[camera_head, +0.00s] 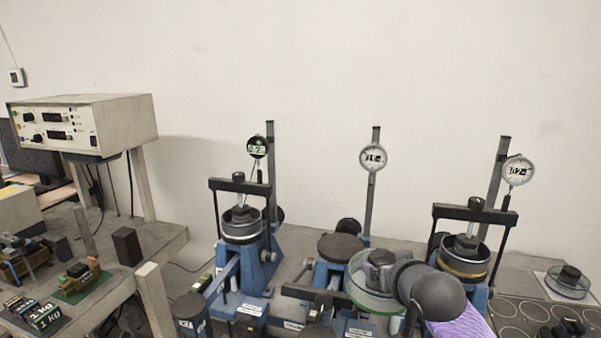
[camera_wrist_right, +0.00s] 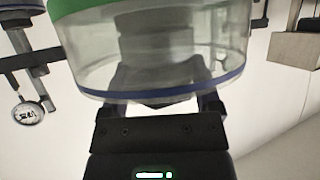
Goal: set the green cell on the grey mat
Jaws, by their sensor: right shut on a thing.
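The green cell (camera_head: 366,301) is a clear round dish with a green rim and a grey block inside. In the head view it is low, right of centre, held in front of the middle lever frame. The right wrist view shows the cell (camera_wrist_right: 150,75) close up, with a green band at one end and a blue ring near the jaws. My right gripper (camera_wrist_right: 160,103) is shut on it; in the head view my own wrist partly hides the grip. My left gripper is not in view.
Blue lever frames with dials stand at left (camera_head: 258,268), middle (camera_head: 322,272) and right (camera_head: 480,295). The outer two hold cells. Another clear cell (camera_head: 568,287) stands on a pale sheet at far right. Small dark pieces (camera_head: 568,328) lie on the mat's front part.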

